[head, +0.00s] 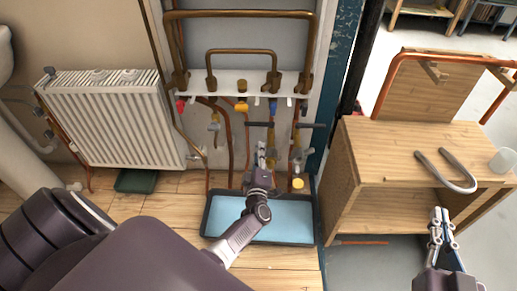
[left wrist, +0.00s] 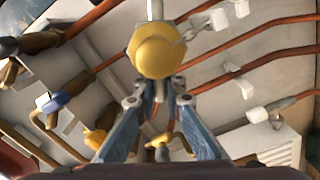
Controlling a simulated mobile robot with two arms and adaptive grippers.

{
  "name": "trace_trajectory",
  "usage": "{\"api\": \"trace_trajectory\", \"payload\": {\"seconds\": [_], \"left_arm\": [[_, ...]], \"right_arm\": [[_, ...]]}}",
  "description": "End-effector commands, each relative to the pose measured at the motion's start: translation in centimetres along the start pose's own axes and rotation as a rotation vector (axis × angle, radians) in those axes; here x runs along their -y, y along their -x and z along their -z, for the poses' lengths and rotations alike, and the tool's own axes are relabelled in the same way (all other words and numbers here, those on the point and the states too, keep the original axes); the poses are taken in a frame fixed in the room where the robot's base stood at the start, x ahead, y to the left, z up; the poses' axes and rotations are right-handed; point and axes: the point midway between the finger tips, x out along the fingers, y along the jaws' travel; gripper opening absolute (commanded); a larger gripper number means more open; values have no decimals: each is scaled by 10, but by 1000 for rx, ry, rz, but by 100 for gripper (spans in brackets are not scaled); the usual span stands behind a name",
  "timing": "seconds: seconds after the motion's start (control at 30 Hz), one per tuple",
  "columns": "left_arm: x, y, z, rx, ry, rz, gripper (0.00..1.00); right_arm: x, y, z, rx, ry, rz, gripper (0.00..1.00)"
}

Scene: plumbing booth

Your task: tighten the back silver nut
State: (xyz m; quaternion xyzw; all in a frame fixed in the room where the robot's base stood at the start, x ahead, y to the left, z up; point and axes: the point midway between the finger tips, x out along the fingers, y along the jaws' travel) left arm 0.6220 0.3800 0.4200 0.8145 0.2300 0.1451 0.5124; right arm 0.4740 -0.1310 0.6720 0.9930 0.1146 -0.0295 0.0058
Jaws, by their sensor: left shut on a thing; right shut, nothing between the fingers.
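My left gripper (head: 262,150) reaches in among the vertical pipes below the white manifold plate. In the left wrist view my left gripper (left wrist: 158,100) has its two blue fingers shut at a yellow, rounded fitting (left wrist: 158,50), which shows at and just beyond the fingertips. A silver stem (left wrist: 155,10) rises behind that fitting. I cannot make out a separate silver nut at the fingers. In the head view another yellow cap (head: 298,183) sits below a silver valve (head: 298,156), right of my gripper. My right gripper (head: 441,218) is shut and empty, in front of the wooden bench.
A blue-bottomed tray (head: 285,237) lies on the floor below the pipes. A white radiator (head: 110,120) hangs at left. Nearby pipes crowd my left gripper.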

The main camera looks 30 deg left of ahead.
Motion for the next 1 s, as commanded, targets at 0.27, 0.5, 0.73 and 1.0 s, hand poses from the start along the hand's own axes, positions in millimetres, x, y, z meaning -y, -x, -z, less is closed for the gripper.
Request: {"api": "trace_trajectory", "payload": {"seconds": [0.27,0.5,0.73,1.0], "left_arm": [[-7,0,-3,6,-119,0,0],[-9,1,-4,7,-168,0,0],[-9,1,-4,7,-180,-1,0],[-9,1,-4,8,-181,-1,12]], "right_arm": [[-7,15,-56,261,3,-15,0],[-10,26,-79,367,3,-22,0],[-11,28,-84,389,2,-23,0],[-11,28,-84,388,2,-23,0]]}}
